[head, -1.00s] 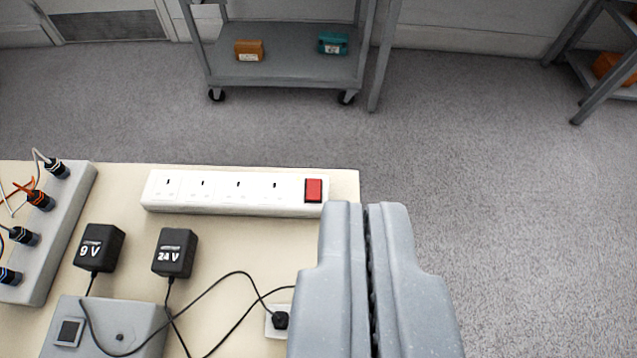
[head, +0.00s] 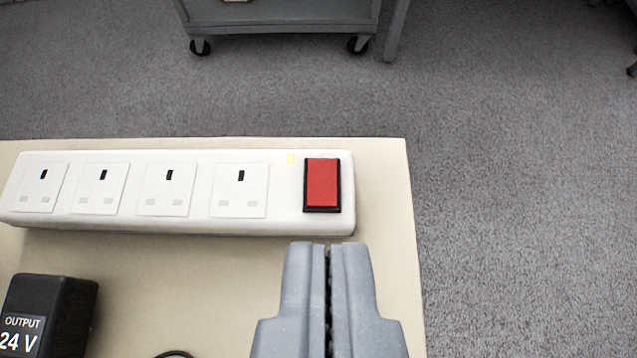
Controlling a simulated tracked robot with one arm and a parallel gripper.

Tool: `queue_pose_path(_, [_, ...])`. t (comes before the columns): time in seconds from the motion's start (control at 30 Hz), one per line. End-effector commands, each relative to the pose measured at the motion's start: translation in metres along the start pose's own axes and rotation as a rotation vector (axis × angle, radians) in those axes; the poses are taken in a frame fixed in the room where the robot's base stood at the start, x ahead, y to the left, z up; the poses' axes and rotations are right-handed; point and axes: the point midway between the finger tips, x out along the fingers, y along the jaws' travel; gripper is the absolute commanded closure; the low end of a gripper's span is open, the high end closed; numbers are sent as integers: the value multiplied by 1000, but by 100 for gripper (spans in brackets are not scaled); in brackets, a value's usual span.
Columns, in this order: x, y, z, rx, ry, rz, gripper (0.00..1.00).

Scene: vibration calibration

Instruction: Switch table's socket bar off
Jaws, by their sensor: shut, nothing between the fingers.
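The white socket bar (head: 272,220) lies along the far edge of the cream table (head: 391,250). Its red rocker switch (head: 322,184) sits in a black frame at the bar's right end. Several empty sockets fill the rest of the bar. My gripper (head: 328,246) is shut and empty. In the picture its tips are just below the bar's front edge, under the switch. I cannot tell their height above the table.
A black 24 V adapter (head: 48,315) stands on the table at the lower left, with part of a black cable (head: 174,354) at the bottom edge. The table ends right of the bar. A grey trolley (head: 280,14) stands on the floor beyond.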

Motion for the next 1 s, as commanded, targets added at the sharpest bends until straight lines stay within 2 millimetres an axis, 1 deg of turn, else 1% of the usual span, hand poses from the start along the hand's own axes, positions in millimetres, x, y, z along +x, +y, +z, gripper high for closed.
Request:
queue_pose_path(0.23, [0,0,0,0,0,0,100])
queue_pose_path(0.37, [6,0,1,0,-1,-1,100])
queue_pose_path(1.0, [60,0,0,1,1,-2,100])
